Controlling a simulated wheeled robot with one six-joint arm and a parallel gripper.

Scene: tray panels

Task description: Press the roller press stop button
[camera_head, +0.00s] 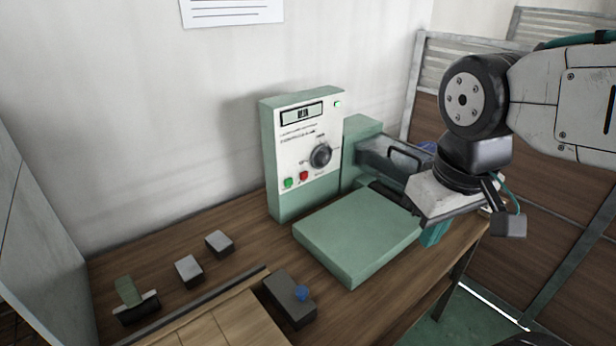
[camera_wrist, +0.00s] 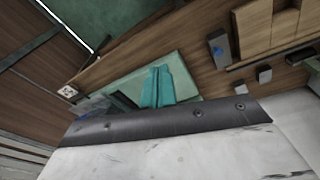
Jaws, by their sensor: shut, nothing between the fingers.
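The roller press has an upright green control box with a white front panel (camera_head: 310,143), a display, a dial (camera_head: 321,155) and two buttons low on the panel. The red button (camera_head: 304,176), which looks like the stop button, sits just right of the green button (camera_head: 288,183). My gripper (camera_head: 433,236) is to the right of the press, pointing down beside its flat green bed (camera_head: 358,235), well apart from the buttons. Its teal fingers are shut and empty in the wrist view (camera_wrist: 157,72), with the green bed behind them. The buttons are not visible in the wrist view.
A dark roller unit with a handle (camera_head: 402,155) stands behind the bed, partly hidden by my arm. A dark box with a blue knob (camera_head: 292,298), small grey blocks (camera_head: 189,270) and a wooden tray (camera_head: 228,322) are at the front left. Bare tabletop lies left of the control box.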

